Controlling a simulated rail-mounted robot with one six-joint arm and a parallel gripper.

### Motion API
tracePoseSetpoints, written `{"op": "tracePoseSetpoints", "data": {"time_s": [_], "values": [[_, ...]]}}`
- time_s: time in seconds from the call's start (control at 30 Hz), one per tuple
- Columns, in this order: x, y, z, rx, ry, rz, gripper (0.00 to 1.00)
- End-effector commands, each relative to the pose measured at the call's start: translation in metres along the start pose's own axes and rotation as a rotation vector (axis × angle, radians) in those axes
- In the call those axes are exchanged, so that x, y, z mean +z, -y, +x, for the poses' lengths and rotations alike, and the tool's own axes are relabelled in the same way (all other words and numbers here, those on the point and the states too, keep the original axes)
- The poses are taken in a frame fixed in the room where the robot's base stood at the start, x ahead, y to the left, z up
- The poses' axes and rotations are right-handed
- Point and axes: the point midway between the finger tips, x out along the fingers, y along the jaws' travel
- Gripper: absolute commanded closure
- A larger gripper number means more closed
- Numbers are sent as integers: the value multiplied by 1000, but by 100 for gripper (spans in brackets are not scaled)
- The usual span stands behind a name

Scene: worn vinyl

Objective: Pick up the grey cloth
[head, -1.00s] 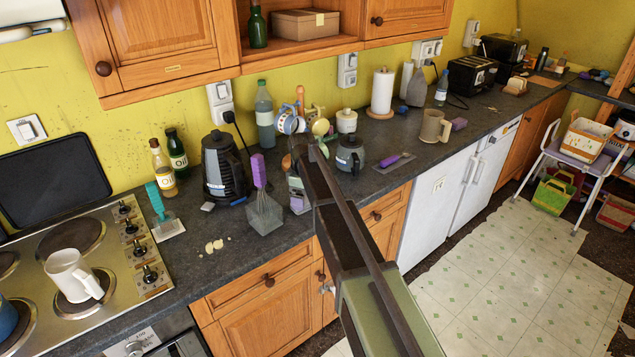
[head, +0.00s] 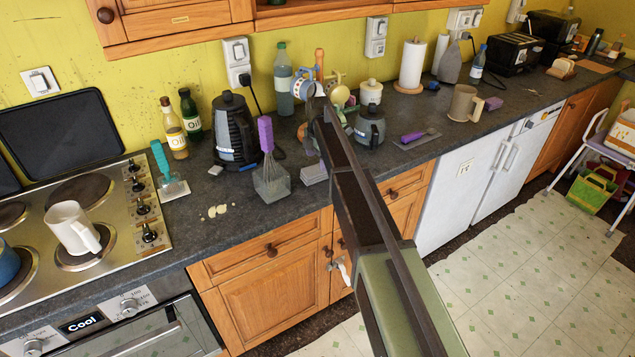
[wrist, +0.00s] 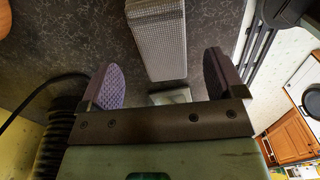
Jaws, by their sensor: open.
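The grey cloth (head: 314,173) looks like a small folded pad on the dark counter, just right of the whisk and close to the front edge. In the wrist view, a pale grey block with a waffle-like top (wrist: 156,30), which appears to be this cloth, lies ahead of and between the finger pads. My gripper (wrist: 160,76) is open, with a purple-grey pad on each side and nothing held. Whether the pads are level with the cloth is hard to tell. In the head view my arm hides the gripper's fingertips.
The purple-handled whisk (head: 270,178) and black kettle (head: 235,130) stand left of the cloth. A grey teapot (head: 370,126) stands behind to the right. A small pale item (wrist: 170,97) shows near the gripper's base.

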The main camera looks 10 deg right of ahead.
Motion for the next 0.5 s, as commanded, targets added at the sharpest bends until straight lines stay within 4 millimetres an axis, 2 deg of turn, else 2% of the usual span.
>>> {"op": "tracePoseSetpoints", "data": {"time_s": [0.07,0.13,0.33,0.4,0.5], "values": [[0,0,0,0,0,0,12],[-1,0,9,0,0,0,12],[-4,1,50,0,0,1,12],[-4,1,54,0,0,1,12],[-4,1,51,0,0,1,12]]}}
